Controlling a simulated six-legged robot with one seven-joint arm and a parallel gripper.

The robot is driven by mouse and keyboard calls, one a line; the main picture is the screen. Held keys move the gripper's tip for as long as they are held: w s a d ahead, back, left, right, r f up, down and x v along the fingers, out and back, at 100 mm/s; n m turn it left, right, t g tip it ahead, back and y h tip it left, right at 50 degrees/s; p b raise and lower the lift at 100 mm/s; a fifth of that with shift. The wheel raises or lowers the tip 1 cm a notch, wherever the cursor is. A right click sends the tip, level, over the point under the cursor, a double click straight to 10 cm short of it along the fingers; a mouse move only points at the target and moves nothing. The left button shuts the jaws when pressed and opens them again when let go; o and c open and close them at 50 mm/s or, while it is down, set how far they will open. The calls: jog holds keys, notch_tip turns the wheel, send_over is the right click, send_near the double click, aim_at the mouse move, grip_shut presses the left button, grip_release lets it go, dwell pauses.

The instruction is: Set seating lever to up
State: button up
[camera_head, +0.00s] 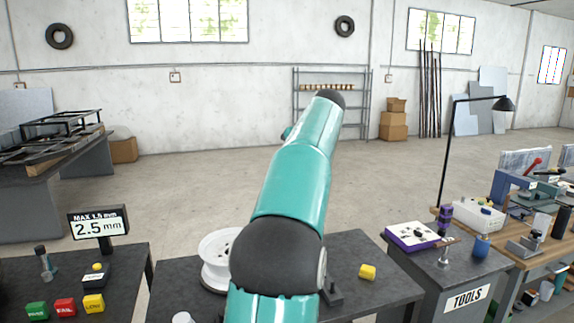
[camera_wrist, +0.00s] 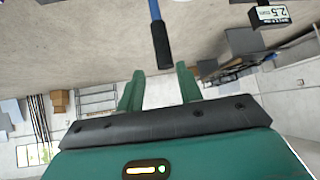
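A blue lever with a dark grip (camera_wrist: 160,42) enters from the top of the wrist view and most likely is the seating lever. Its grip end lies just in front of the gap between my fingertips in the picture; I see no contact and cannot tell the depth. My gripper (camera_wrist: 160,74) has its two green fingers spread apart with nothing between them. In the head view my teal arm stands in the middle and hides my gripper and the lever, so the lever's setting cannot be told. A white wheel rim (camera_head: 214,262) sits left of my arm on the dark table (camera_head: 395,288).
At left are a gauge display reading 2.5 mm (camera_head: 98,226) and green, red and yellow buttons (camera_head: 65,307). At right are a tools cabinet (camera_head: 466,298), a purple tray (camera_head: 412,236) and a lamp (camera_head: 503,104).

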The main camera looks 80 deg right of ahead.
jog(key=v, duration=0.3)
dwell(0.5)
jog(key=w+a+f+n+t+y, duration=0.1)
jog(key=w+a, duration=0.5)
jog(key=w, duration=0.4)
jog(key=w+a+n+y, duration=0.1)
jog(key=w+a, duration=0.6)
jog(key=w, duration=0.2)
jog(key=w+a+f+n+y, duration=0.1)
jog(key=w+a+f, duration=0.1)
jog(key=w+a, duration=0.55)
jog(key=w+a+f+n+y, duration=0.1)
jog(key=w+a+f, duration=0.25)
jog(key=a, duration=0.75)
jog(key=a+f+n+y, duration=0.1)
jog(key=a+f, duration=0.2)
jog(key=a, duration=0.7)
jog(key=a+f+n+y, duration=0.15)
jog(key=a+f, duration=0.25)
jog(key=a, duration=0.6)
jog(key=s+a+f+n, duration=0.2)
jog(key=s+a+f, duration=0.1)
jog(key=a+f, duration=0.2)
jog(key=s+a+f+n+g, duration=0.1)
jog(key=s+a+f, duration=0.3)
jog(key=a, duration=0.6)
jog(key=shift+f+n, duration=0.45)
jog(key=shift+f, duration=0.5)
